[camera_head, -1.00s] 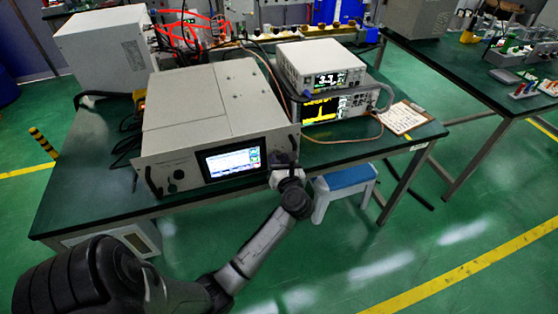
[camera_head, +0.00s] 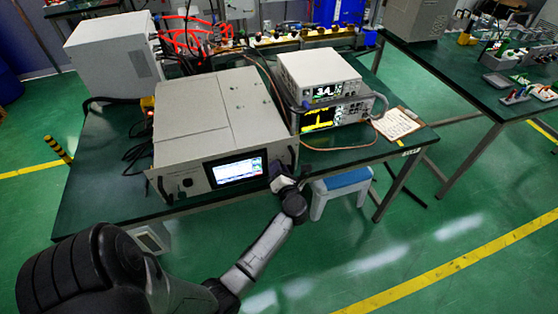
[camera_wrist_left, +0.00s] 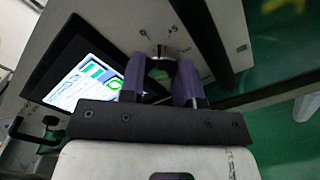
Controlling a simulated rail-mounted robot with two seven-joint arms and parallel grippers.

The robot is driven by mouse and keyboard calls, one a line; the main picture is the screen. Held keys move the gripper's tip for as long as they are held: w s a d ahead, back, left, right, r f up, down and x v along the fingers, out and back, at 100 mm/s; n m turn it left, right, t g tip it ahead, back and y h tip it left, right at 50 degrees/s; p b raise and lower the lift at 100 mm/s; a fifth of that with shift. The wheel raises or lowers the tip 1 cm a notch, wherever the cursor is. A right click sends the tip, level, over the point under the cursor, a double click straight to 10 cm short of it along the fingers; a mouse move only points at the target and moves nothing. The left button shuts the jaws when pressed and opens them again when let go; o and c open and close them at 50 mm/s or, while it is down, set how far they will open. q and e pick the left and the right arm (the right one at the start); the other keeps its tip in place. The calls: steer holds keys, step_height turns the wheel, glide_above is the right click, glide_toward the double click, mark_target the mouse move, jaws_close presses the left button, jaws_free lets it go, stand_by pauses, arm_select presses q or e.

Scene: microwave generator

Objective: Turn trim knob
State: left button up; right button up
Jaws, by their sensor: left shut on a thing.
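The microwave generator (camera_head: 212,115) is a wide light-grey box on the green table, with a lit screen (camera_head: 237,170) on its front panel. The screen also shows in the left wrist view (camera_wrist_left: 88,78). My left gripper (camera_head: 277,172) is at the panel's right end, just right of the screen. In the left wrist view its purple-padded fingers (camera_wrist_left: 160,66) are shut on the trim knob (camera_wrist_left: 160,53), a small round part mostly hidden between them. The fingers look rotated relative to the panel's edges. My right gripper is in neither view.
A dark panel handle (camera_wrist_left: 202,38) stands close to the right finger. Two stacked instruments (camera_head: 320,90) and a clipboard (camera_head: 397,124) are right of the generator. A blue-topped stool (camera_head: 342,180) is beside the table's front edge. A white box (camera_head: 115,55) stands behind.

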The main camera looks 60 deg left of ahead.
arm_select(q)
steer(key=m+p, duration=0.7)
steer(key=shift+r, duration=0.1)
stand_by(0.5)
steer(key=o, duration=0.6)
steer(key=shift+o, duration=0.2)
steer(key=p+v, duration=0.1)
steer(key=v, duration=0.6)
steer(key=shift+d+p, duration=0.3)
steer(key=shift+d, duration=0.05)
